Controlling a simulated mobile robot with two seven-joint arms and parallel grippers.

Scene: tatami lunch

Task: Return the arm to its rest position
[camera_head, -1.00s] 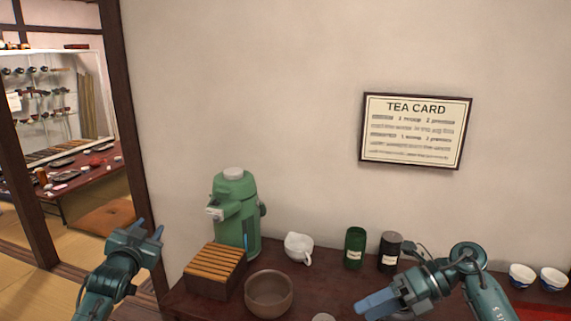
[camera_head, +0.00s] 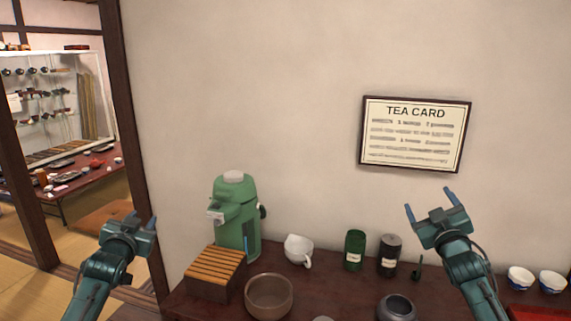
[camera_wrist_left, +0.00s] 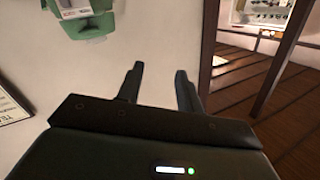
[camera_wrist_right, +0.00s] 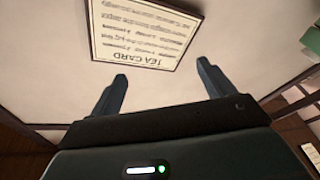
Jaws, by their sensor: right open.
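My right gripper (camera_head: 436,204) is raised in front of the wall, below the tea card, with its fingers pointing up. Its fingers are apart and empty, as the right wrist view (camera_wrist_right: 162,90) also shows. My left gripper (camera_head: 142,222) is at the left, beside the dark wooden post and left of the green dispenser. In the left wrist view its fingers (camera_wrist_left: 158,85) are apart with nothing between them. Neither gripper touches anything on the counter.
The dark counter (camera_head: 335,290) holds a green dispenser (camera_head: 236,212), a slatted wooden box (camera_head: 214,266), a brown bowl (camera_head: 269,296), a white pitcher (camera_head: 298,249), a green canister (camera_head: 355,250), a black canister (camera_head: 390,256) and a dark pot (camera_head: 396,308). White cups (camera_head: 520,278) stand at the right.

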